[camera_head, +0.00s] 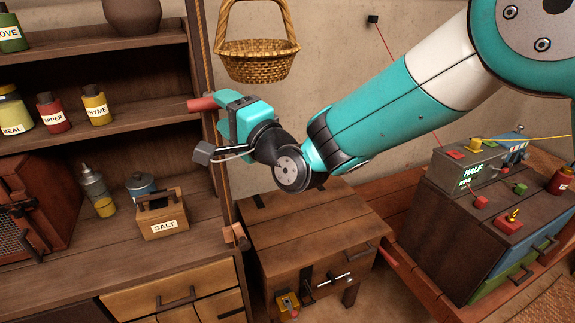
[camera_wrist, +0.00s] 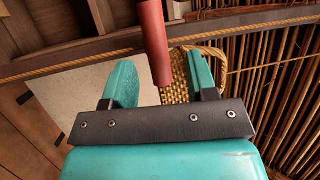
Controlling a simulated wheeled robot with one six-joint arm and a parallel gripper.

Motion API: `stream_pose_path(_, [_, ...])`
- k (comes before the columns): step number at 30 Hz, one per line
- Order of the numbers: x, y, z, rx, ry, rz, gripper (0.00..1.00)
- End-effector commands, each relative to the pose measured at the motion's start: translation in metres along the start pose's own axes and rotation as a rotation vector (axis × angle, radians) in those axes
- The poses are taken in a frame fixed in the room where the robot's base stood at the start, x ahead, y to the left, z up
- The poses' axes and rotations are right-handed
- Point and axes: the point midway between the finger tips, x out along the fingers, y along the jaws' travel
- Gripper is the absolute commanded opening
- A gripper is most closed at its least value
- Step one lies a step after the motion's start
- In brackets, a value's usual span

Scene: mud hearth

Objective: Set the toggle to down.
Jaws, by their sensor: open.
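A red rounded bar (camera_head: 203,104) sticks out level by the post at the right side of the shelves. It may be the toggle's handle; its mount is not clear to me. In the wrist view the red bar (camera_wrist: 153,40) runs in from the top, and its end lies between my two fingers in the picture. My gripper (camera_head: 223,117) is open and close to the bar's right end, with a finger on either side in the wrist view. I cannot tell whether either finger touches it. A yellow box with a small red part (camera_head: 287,304) is on the chest's front.
A wicker basket (camera_head: 257,60) hangs just above my gripper. Shelves with jars stand at the left, with a salt box (camera_head: 163,214) on the counter. A wooden chest (camera_head: 310,232) stands below. A box marked HALF (camera_head: 468,172) stands at the right.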

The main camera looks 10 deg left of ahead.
Motion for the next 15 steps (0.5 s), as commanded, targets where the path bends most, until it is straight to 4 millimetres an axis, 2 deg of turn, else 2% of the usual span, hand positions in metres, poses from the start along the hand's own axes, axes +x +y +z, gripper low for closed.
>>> stream_pose_path(15, [-0.04, 0.004, 0.0, 0.0, 0.001, 0.0, 0.53])
